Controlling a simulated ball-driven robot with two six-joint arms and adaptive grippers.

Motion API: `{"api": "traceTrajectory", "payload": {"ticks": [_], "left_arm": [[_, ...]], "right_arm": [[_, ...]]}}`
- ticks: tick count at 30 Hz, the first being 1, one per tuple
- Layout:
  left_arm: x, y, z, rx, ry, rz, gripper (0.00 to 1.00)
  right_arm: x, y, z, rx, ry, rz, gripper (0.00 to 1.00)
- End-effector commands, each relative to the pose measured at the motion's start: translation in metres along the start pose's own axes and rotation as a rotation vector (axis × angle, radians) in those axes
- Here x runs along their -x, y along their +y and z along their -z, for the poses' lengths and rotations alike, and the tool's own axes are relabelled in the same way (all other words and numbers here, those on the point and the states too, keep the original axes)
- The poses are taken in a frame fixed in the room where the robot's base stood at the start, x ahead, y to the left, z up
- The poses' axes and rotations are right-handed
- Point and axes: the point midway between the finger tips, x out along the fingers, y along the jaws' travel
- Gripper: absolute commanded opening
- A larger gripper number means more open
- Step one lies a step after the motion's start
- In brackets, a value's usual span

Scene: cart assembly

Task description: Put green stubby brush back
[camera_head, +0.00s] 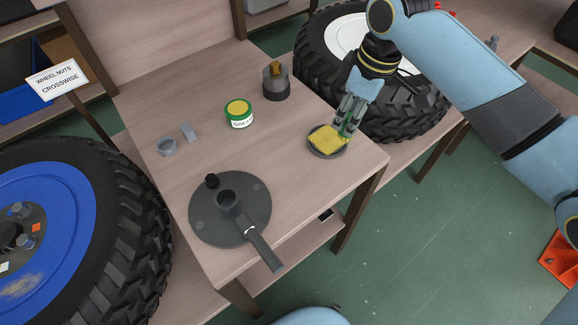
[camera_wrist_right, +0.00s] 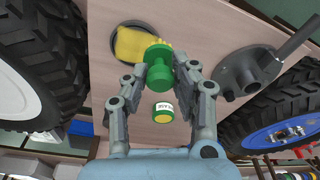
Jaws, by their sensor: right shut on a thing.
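My right gripper (camera_head: 345,127) is shut on the green stubby brush, low over the right front part of the wooden table (camera_head: 290,165). In the wrist view the green brush (camera_wrist_right: 159,66) sits between the fingertips of my right gripper (camera_wrist_right: 160,78). In the head view the fingers mostly hide it. Beside and under it is a yellow piece (camera_head: 326,138) on a round dark dish (camera_head: 314,152). The wrist view shows the yellow piece (camera_wrist_right: 130,44) behind the brush; I cannot tell whether they touch. My left gripper is not in view.
A green-and-white tin (camera_head: 239,114), a dark cup (camera_head: 277,84) with a brown top, small grey parts (camera_head: 167,147) and a round dark plate with a handle (camera_head: 230,224) stand on the table. Large tyres (camera_head: 118,235) flank it. The table's middle is clear.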

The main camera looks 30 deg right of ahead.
Motion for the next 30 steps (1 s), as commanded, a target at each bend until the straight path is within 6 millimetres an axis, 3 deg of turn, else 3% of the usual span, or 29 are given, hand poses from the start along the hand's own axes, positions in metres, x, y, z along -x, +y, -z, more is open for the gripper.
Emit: {"api": "traceTrajectory", "payload": {"ticks": [9, 15, 20, 27, 30], "left_arm": [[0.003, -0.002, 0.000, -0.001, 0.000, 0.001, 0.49], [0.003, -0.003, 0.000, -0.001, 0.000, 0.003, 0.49], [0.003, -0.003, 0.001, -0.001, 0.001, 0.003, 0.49], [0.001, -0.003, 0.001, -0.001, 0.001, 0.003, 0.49], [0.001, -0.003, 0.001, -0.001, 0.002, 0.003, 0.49]], "right_arm": [[-0.050, -0.043, 0.051, 0.000, 0.003, 0.009, 0.00], [-0.076, -0.061, 0.077, 0.000, 0.001, 0.004, 0.00], [-0.086, -0.065, 0.082, 0.001, -0.001, 0.002, 0.00], [-0.119, -0.065, 0.077, 0.000, -0.001, 0.002, 0.00], [-0.122, -0.065, 0.076, 0.000, 0.001, 0.001, 0.00]]}}
